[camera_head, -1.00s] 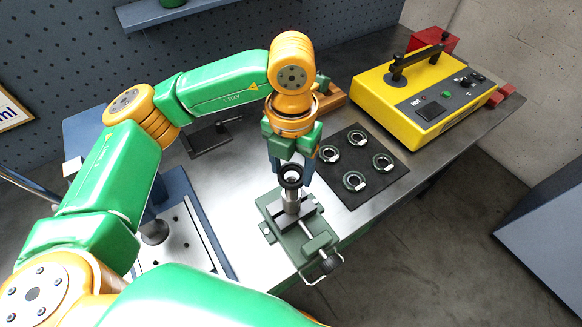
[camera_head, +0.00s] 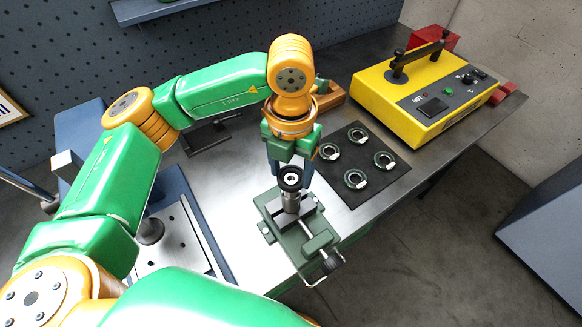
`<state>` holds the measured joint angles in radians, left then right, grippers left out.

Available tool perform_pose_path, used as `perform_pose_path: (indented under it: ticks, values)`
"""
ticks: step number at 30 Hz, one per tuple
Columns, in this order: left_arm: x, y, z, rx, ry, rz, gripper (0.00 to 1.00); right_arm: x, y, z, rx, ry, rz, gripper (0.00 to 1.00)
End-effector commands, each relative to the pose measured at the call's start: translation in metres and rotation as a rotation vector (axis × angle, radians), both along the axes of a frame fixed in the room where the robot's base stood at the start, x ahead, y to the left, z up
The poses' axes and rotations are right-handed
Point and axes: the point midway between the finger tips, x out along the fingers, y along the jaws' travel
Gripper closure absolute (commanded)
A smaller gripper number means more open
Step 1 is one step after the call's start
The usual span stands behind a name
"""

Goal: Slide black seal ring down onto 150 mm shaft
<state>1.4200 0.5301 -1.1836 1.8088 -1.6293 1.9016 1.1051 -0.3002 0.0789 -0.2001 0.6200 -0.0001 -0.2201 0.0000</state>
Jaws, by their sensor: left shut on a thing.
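The black seal ring (camera_head: 290,175) is held between the fingers of my left gripper (camera_head: 290,170), which points down from above. The ring sits at the top of the upright metal shaft (camera_head: 291,200), and the shaft's bright end shows through the ring's hole. From this angle I cannot tell exactly how far down the shaft the ring is. The shaft stands clamped in a green vise (camera_head: 317,243) at the front of the bench. My left gripper is shut on the ring. My right gripper is not in view.
A dark mat (camera_head: 375,190) with several ring-shaped parts lies right of the vise. A yellow heater box (camera_head: 420,100) stands behind it at the right. A plate with a blue frame (camera_head: 180,240) is left of the vise. The bench's front edge is close to the vise.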

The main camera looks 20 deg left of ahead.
Motion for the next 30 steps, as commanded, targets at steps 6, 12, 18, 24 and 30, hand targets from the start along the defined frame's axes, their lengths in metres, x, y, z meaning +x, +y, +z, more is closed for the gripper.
perform_pose_path:
  ticks: [6, 12, 18, 24, 30]
  values:
    - [0.000, 0.000, -0.010, 0.000, 0.000, 0.000, 0.84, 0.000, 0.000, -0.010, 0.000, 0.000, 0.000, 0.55]
    - [0.000, 0.000, -0.017, 0.000, 0.000, 0.000, 0.84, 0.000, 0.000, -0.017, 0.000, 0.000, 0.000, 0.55]
    - [0.000, 0.000, -0.024, 0.000, 0.000, 0.000, 0.84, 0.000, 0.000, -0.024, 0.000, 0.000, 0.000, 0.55]
    - [0.000, 0.000, -0.031, 0.000, 0.000, 0.000, 0.84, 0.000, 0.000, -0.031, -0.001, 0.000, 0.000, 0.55]
    - [0.000, 0.000, -0.037, 0.000, 0.000, 0.000, 0.84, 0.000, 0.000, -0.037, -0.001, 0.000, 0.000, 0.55]
